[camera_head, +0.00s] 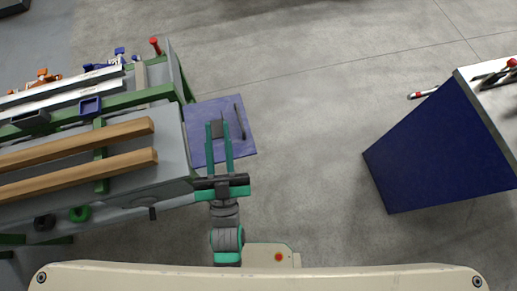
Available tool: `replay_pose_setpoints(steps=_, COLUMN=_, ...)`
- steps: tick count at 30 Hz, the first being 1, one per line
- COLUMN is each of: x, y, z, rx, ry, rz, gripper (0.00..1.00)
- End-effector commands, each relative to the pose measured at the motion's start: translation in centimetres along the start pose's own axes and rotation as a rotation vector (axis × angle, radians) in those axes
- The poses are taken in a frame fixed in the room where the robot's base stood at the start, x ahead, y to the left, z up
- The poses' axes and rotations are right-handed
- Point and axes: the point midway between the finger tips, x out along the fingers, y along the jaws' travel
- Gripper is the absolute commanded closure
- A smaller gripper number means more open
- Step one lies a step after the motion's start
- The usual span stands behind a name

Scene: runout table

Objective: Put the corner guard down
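My gripper (219,130) reaches up the picture with two teal fingers. A small dark grey block, which looks like the corner guard (217,128), sits between the fingertips, and the fingers appear shut on it. Both are over a flat blue-purple square panel (206,109) at the right end of the runout table (172,139). I cannot tell how high the corner guard is above the panel or whether it touches it. Its lower side is hidden.
A thin dark bar (240,117) lies at the panel's right. On the table lie wooden beams (75,145), metal strips (65,93) and a blue square piece (90,106). A dark blue cabinet (435,150) stands at right. Grey floor (310,150) lies clear between.

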Motion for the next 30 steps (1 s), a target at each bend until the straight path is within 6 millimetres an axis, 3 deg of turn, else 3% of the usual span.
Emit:
replay_pose_setpoints(steps=1, x=-2.0, y=0.9, z=1.2, rx=-0.004, ry=-0.075, rz=0.023, gripper=0.78)
replay_pose_setpoints(steps=6, x=-8.4, y=4.1, z=4.1, rx=-0.035, ry=-0.309, rz=0.087, gripper=0.78)
replay_pose_setpoints(steps=12, x=-16.1, y=7.2, z=5.8, rx=-0.079, ry=-0.560, rz=0.124, gripper=0.78)
replay_pose_setpoints(steps=15, x=-18.8, y=8.2, z=6.0, rx=-0.097, ry=-0.647, rz=0.127, gripper=0.78)
replay_pose_setpoints(steps=21, x=-21.2, y=8.9, z=6.1, rx=-0.115, ry=-0.725, rz=0.130, gripper=0.78)
replay_pose_setpoints(steps=30, x=-21.3, y=8.9, z=6.1, rx=-0.116, ry=-0.727, rz=0.131, gripper=0.78)
